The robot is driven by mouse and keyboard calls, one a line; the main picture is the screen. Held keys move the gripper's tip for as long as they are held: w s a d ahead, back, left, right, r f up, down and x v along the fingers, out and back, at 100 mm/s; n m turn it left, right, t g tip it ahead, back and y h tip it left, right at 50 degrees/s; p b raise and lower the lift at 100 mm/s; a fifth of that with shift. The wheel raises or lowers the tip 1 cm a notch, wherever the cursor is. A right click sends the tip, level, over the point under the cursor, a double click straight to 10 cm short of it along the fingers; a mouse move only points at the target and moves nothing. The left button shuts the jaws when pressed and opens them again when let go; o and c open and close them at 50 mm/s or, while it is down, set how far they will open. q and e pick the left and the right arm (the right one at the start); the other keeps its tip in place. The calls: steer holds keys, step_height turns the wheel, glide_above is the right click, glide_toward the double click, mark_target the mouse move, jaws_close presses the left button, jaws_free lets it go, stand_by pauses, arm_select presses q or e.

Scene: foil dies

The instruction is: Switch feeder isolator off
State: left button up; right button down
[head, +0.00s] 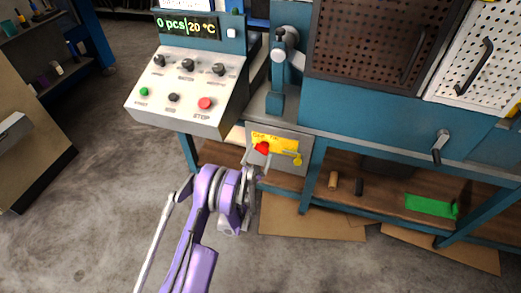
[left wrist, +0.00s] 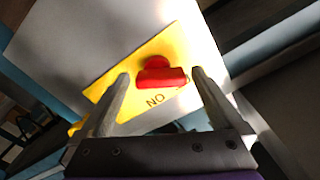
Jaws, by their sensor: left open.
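The isolator is a red handle (head: 262,148) on a yellow plate (head: 287,144), fixed to a grey box (head: 291,167) under the machine's bench. My left gripper (head: 258,160) is at the front of this box. In the left wrist view the red handle (left wrist: 162,79) lies roughly crosswise between the two open fingers (left wrist: 160,76). There is a gap on each side, so it looks ungripped. The yellow plate (left wrist: 113,92) carries letters that look like "NO" in this view, near the handle. My right gripper is not in view.
A yellow tag or lock-like piece (head: 297,158) hangs on the box's right side. A control panel (head: 190,88) with knobs and buttons juts out above left. A blue table leg (head: 313,172) stands close on the right. Cardboard (head: 310,225) lies on the floor below.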

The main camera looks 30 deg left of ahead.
arm_select(q)
steer(key=shift+x, duration=1.15)
steer(key=c, duration=1.2)
steer(key=shift+d+f+n+b, duration=0.15)
steer(key=shift+n+b, duration=0.85)
steer(key=shift+n, duration=0.5)
steer(key=shift+n+b, duration=0.55)
steer(key=shift+n, duration=0.85)
steer(key=o, duration=1.2)
